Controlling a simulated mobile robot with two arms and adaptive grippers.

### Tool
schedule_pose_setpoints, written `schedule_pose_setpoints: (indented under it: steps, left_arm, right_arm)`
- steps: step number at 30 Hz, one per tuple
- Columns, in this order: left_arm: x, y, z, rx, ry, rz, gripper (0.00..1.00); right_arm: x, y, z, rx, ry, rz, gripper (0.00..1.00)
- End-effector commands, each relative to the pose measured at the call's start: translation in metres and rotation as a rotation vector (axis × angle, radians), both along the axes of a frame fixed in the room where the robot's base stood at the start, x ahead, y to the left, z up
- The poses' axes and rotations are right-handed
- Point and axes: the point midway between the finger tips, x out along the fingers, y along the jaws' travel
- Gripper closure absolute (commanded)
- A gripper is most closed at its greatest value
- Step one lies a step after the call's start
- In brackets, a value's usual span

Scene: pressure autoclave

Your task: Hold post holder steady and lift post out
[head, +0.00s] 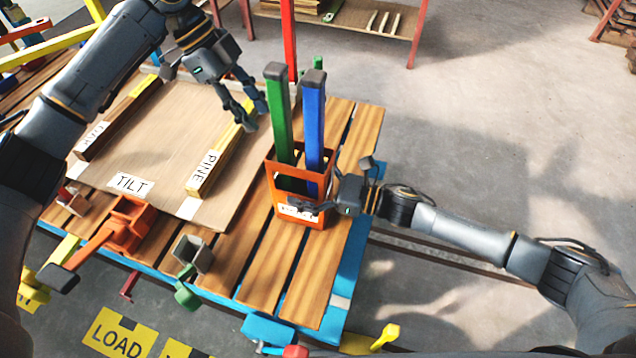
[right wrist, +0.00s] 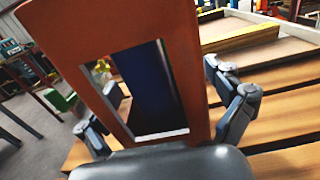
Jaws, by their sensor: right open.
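The post holder (head: 318,221) is an orange open box with a window, standing upright on the slatted pallet. A green post (head: 282,125) and a blue post (head: 314,125), both dark-capped, stand in it side by side. My right gripper (head: 335,186) reaches in from the right, open at the holder. In the right wrist view the holder (right wrist: 110,30) fills the middle, with my right gripper's fingers (right wrist: 162,112) either side of it; contact is unclear. The blue post (right wrist: 145,85) shows through its window. My left gripper (head: 255,116) is open and empty, left of the green post, above the board.
The wooden pallet (head: 284,258) has blue edges. A board (head: 145,150) labelled TILT and PINE, with wooden bars, lies left of the holder. An orange clamp-like part (head: 125,228) and a grey-green part (head: 190,255) sit at the near edge.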

Motion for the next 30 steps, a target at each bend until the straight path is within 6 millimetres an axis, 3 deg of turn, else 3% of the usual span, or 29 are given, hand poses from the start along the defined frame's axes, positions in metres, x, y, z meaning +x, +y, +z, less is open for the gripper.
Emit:
schedule_pose_setpoints:
  steps: [9,19,30]
  left_arm:
    - [0.0000,-0.0001,0.0000,0.000,0.000,0.000,0.62]
    - [0.0000,-0.0001,0.0000,0.000,0.000,0.000,0.62]
    - [0.0008,0.0010,-0.0051,0.006,-0.012,0.000,0.60]
  right_arm:
    - [0.0011,0.0031,0.0000,0.000,0.000,0.000,0.08]
    - [0.0010,0.0029,-0.0001,0.000,0.000,0.000,0.73]
    - [0.0007,0.0033,-0.0001,0.000,0.000,0.001,0.74]
